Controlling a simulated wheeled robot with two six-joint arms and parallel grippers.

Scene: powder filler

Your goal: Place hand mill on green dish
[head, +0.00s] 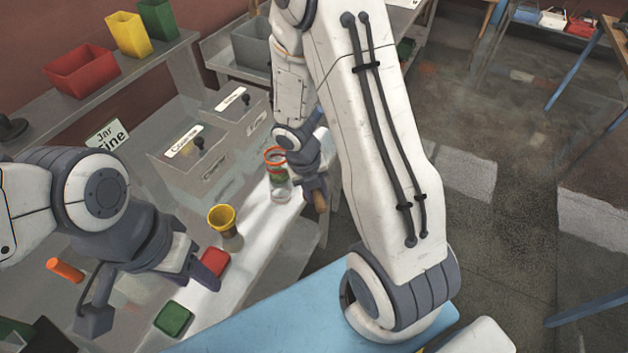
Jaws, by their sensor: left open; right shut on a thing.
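The green dish (174,319) lies on the bench at the front, empty as far as I can see. My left gripper (152,298) is open, its fingers apart just left of and above the green dish in the picture. My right gripper (313,186) is shut on a small brown piece (321,201) by the bench's right edge, far from the green dish. The arm and fingers hide much of this piece, so I cannot tell whether it is the hand mill.
A red dish (214,262) lies behind the green dish. A yellow cup (222,219) stands behind it. A clear jar with an orange rim (276,156) stands beside my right gripper. An orange cylinder (66,270) is at left. Grey drawer boxes (190,160) line the back.

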